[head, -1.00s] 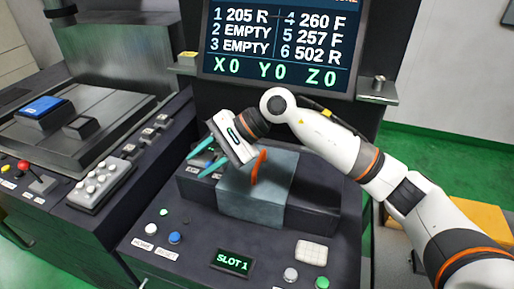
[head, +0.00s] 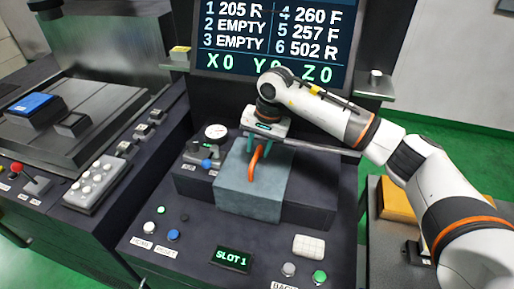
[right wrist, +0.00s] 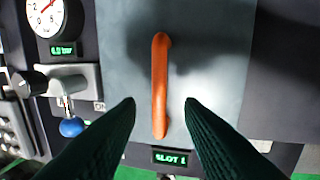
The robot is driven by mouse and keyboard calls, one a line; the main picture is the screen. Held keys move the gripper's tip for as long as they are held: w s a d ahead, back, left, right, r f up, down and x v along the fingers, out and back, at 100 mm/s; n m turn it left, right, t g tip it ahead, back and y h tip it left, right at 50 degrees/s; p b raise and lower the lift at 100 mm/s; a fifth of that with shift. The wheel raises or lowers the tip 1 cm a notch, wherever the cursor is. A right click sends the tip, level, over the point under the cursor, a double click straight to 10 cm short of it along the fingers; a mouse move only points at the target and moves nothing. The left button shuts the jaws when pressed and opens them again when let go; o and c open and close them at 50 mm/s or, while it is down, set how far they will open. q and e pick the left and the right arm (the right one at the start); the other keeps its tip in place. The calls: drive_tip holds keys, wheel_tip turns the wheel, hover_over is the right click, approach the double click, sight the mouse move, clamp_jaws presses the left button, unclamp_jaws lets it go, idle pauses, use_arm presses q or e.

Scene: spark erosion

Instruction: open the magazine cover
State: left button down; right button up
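The magazine cover (head: 240,189) is a grey-blue block on the dark machine console, with an orange handle (head: 256,163) standing on its top. In the right wrist view the cover (right wrist: 216,60) fills the middle and the orange handle (right wrist: 160,88) runs lengthwise. My right gripper (head: 263,147) is above the cover, pointing down at the handle. In the right wrist view its two dark green fingers (right wrist: 160,108) are apart, one on each side of the handle's line, with clear gaps. My left gripper is not in view.
A dial gauge (head: 215,132) and a blue-knobbed lever (head: 207,163) stand left of the cover. The "SLOT 1" display (head: 233,259) and several buttons are in front. A screen (head: 275,40) stands behind.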

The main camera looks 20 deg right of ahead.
sight(257, 173)
drive_tip(key=shift+w+a+f, duration=0.1)
drive_tip(key=shift+f, duration=0.55)
drive_tip(key=shift+w+a+f, duration=0.1)
drive_tip(key=shift+f, duration=0.5)
clamp_jaws()
